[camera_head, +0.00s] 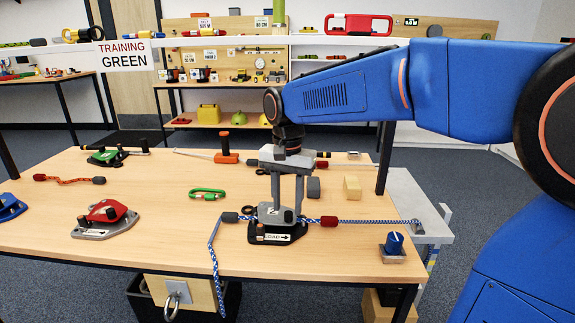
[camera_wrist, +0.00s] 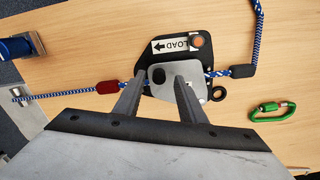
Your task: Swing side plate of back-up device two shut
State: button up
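The back-up device under my gripper has a black base (camera_head: 293,239) with a white LOAD arrow label and a grey side plate (camera_wrist: 164,90). The side plate lies over part of the base; the label and an orange-topped post (camera_wrist: 196,41) show beside it. Whether the plate is fully shut I cannot tell. A blue and white rope (camera_head: 370,221) runs through the device, with a red sleeve (camera_head: 328,221) on one side and a black sleeve (camera_head: 229,217) on the other. My gripper (camera_head: 287,204) points down over the device, fingers apart around a dark round spot on the plate (camera_wrist: 158,76). Contact is unclear.
A red device (camera_head: 107,213) stands at the table's left, with a green one (camera_head: 105,156) behind. A green carabiner (camera_head: 207,194) lies left of my gripper. A blue knob (camera_head: 394,242) stands at the front right, and a yellow block (camera_head: 352,187) behind. Table space between is clear.

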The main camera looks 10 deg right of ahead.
notch_tip(320, 180, up, 15)
dwell(0.4)
jog(key=shift+f, duration=0.1)
